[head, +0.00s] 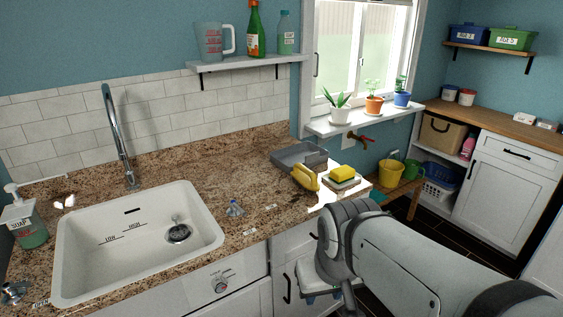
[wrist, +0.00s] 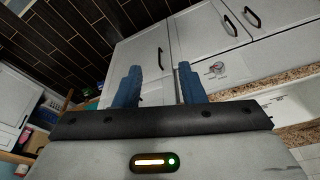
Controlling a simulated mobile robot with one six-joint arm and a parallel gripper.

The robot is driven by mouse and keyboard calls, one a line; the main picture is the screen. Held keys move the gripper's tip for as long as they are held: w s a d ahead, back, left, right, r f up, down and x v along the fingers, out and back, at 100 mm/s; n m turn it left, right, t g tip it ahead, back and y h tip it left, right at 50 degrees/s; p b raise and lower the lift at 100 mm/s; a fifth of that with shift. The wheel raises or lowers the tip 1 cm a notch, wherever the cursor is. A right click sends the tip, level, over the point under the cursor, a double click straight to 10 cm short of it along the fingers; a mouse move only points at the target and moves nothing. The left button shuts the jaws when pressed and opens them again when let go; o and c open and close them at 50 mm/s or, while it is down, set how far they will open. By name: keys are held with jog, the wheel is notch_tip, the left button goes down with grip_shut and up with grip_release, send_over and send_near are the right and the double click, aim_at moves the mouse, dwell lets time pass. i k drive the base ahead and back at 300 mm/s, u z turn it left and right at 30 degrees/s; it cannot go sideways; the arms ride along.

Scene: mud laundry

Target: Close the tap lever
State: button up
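A small tap lever with a round label (head: 222,281) sits on the white cabinet front below the sink. It also shows in the wrist view as a grey lever on a white label plate (wrist: 217,70). A red-handled wall tap (head: 361,139) is under the windowsill. I cannot tell which is meant. My gripper (wrist: 158,78) is open and empty, its blue fingers apart, low by the cabinets, right of the labelled lever and apart from it.
The white sink (head: 82,285) has a tall chrome spout (head: 117,135). A soap bottle (head: 27,222) stands at its left. A grey tray (head: 298,155), yellow gloves (head: 306,178) and a sponge (head: 343,173) are on the counter's right end. Cabinet bar handles (head: 287,289) stick out near my gripper.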

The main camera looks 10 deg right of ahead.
aim_at(234, 206)
jog(key=i, duration=1.05)
jog(key=u, duration=0.05)
